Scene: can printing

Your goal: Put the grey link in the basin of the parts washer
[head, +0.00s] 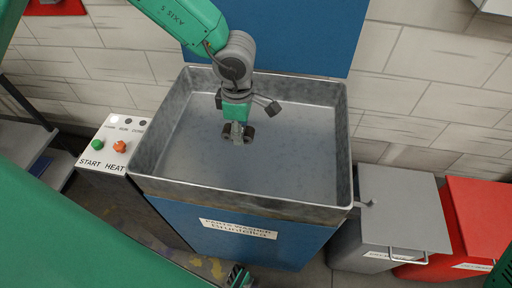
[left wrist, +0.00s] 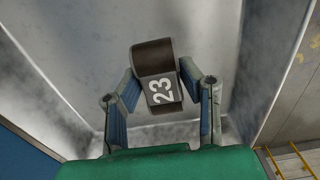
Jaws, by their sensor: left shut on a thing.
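The grey link (left wrist: 163,92) is a dark grey part with a white "23" on its face. It sits between the fingers of my left gripper (left wrist: 158,80), which is shut on it. In the head view the left gripper (head: 238,132) points down over the basin (head: 190,165), near its middle. The link shows only small there, partly hidden by the gripper. I cannot tell whether it touches the basin floor. The parts washer (head: 215,235) is a blue cabinet with an open grey metal basin on top.
The basin looks empty, with raised walls all round. A panel (head: 108,146) with START and HEAT buttons is at its left. A blue backboard (head: 300,40) rises behind. A grey lidded bin (head: 400,215) and a red bin (head: 480,215) stand at the right.

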